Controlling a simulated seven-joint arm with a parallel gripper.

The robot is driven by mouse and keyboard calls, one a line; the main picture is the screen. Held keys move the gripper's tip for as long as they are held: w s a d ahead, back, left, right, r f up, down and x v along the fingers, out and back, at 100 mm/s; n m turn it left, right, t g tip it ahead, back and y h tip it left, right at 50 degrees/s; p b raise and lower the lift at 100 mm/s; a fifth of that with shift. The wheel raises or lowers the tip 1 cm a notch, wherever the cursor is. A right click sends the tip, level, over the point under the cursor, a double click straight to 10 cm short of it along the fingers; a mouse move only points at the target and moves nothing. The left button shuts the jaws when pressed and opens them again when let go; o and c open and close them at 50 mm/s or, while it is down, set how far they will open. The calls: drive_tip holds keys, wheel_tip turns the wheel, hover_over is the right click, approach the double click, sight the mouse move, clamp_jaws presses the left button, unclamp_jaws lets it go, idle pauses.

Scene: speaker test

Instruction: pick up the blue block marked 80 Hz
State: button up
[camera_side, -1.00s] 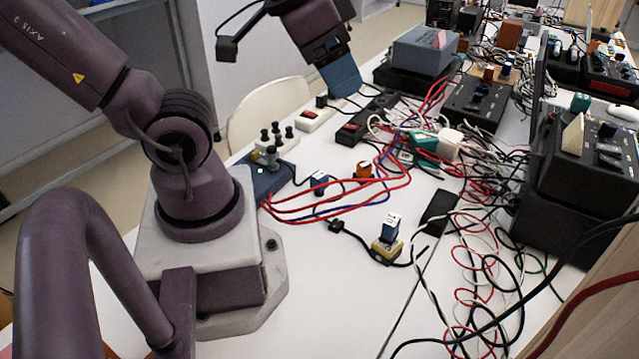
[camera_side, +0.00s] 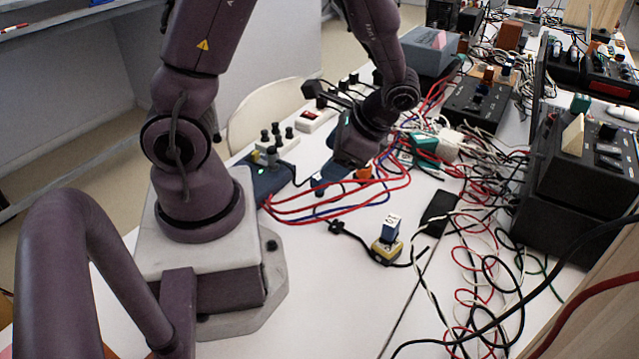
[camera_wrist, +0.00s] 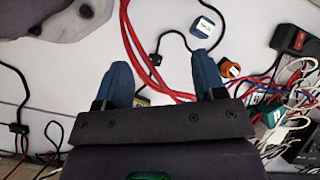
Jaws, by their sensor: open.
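Two small blue blocks with white labels are in view; I cannot read either label for certain. One blue block (camera_side: 391,228) sits on a yellow block (camera_side: 386,251) on the white table in the side view. The other blue block (camera_wrist: 206,27) lies beyond my right finger in the wrist view; my gripper mostly hides it in the side view. My gripper (camera_side: 340,172) has blue fingers and is above the table, left of the stacked blocks. In the wrist view my gripper (camera_wrist: 163,60) is open and empty, with a yellow patch (camera_wrist: 142,101) partly hidden beside the left finger.
An orange block (camera_wrist: 230,68) lies near the right finger. Red and blue cables (camera_side: 340,207) loop across the table. The table front (camera_side: 345,300) is clear.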

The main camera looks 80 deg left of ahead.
sight(324, 187)
drive_tip(key=a+f+m+y, duration=0.2)
drive_tip(key=a+f, duration=0.1)
drive_tip(key=f, duration=0.1)
drive_tip(key=a+f+m+g+y, duration=0.1)
drive_tip(key=a+f+m+y, duration=0.1)
drive_tip(key=a+f+m, duration=0.1)
drive_tip(key=a+f+m+g+y, duration=0.1)
drive_tip(key=a+f+m+y, duration=0.1)
drive_tip(key=a+f+y, duration=0.1)
drive_tip(key=shift+w+a+f+m, duration=0.15)
drive_tip(key=shift+w+f+m, duration=0.05)
drive_tip(key=shift+f, duration=0.25)
drive_tip(key=shift+w+a+f+m, duration=0.15)
drive_tip(key=shift+f+m, duration=0.05)
drive_tip(key=shift+f, duration=0.25)
wheel_tip(324, 187, down, 3)
drive_tip(key=shift+s+a+f, duration=0.1)
drive_tip(key=shift+s+f, duration=0.05)
drive_tip(key=shift+f, duration=0.05)
drive_tip(key=shift+s+a+f, duration=0.15)
drive_tip(key=shift+s+a, duration=0.2)
drive_tip(key=shift+a, duration=0.25)
drive_tip(key=shift+s+a+f, duration=0.2)
drive_tip(key=shift+s+a, duration=0.1)
drive_tip(key=shift+a, duration=0.15)
drive_tip(key=c, duration=1)
